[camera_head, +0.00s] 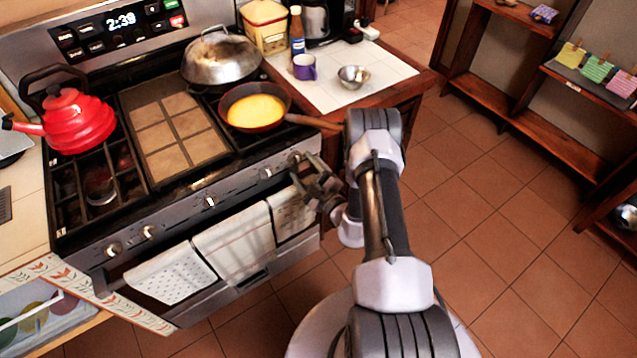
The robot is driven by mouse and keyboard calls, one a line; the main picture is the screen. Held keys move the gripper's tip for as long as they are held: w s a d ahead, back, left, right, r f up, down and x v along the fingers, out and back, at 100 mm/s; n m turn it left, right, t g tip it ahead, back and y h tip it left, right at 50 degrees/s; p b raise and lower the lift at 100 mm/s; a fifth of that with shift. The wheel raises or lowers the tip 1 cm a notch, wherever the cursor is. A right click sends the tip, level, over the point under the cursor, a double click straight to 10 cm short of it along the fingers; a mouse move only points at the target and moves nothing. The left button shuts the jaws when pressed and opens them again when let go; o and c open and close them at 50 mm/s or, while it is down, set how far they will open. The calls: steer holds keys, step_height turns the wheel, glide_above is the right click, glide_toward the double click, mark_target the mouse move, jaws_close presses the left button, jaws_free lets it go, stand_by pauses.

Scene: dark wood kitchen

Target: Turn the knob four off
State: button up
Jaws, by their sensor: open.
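The stove's front panel (180,213) carries several round knobs in a row. From the left, the fourth knob (266,172) sits right of the middle knob (209,201), and its dial angle is too small to read. My gripper (301,174) is open beside the right end of the panel, to the right of the fourth knob. Its fingers point left toward the panel and partly cover the rightmost knob area. I cannot tell whether a finger touches the panel.
A pan (235,114) of yellow food has its handle (313,122) jutting right above my gripper. Towels (232,244) hang on the oven handle below the knobs. A red kettle (77,121) and a lidded pot (221,61) stand on the stove. Tiled floor (490,240) is clear at right.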

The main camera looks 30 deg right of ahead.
steer(key=s+p, duration=0.2)
steer(key=s, duration=1.3)
steer(key=shift+s+d+p, duration=0.3)
steer(key=shift+s+p, duration=0.05)
steer(key=shift+s, duration=0.05)
